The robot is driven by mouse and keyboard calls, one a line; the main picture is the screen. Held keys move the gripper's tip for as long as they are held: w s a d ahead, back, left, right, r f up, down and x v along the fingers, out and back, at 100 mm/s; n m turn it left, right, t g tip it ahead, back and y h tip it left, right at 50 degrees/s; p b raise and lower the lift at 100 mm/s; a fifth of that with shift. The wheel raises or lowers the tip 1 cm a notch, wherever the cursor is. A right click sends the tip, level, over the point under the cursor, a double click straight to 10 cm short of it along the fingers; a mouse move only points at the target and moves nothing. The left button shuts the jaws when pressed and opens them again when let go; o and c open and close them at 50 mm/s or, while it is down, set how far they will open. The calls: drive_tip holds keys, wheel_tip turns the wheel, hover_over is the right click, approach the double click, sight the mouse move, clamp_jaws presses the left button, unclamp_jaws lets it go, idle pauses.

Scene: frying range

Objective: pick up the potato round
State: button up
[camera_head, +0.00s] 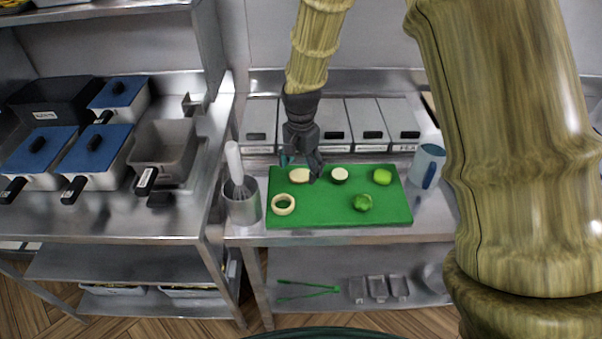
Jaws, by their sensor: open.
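The potato round (299,175) is a small pale yellow disc. It lies near the back left of the green cutting board (325,215). My gripper (301,163) points down over the back edge of the board, right by the potato round, and partly covers it. The jaws are open, and nothing shows held between them. I cannot tell whether a finger touches the round.
On the board are a pale ring (275,207), a dark-rimmed slice (339,174), a green piece (382,177) and a green pepper-like piece (363,203). A whisk container (242,207) stands left, a blue-white cup (427,166) right, lidded bins (334,125) behind.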

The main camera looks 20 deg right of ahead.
drive_tip(key=shift+w+f, duration=0.25)
drive_tip(key=shift+f, duration=0.4)
drive_tip(key=shift+w+f, duration=0.25)
drive_tip(key=shift+f, duration=0.35)
drive_tip(key=shift+s+r, duration=0.15)
drive_tip(key=shift+s, duration=0.1)
drive_tip(key=shift+w, duration=0.15)
drive_tip(key=c, duration=0.6)
drive_tip(key=shift+c, duration=1.3)
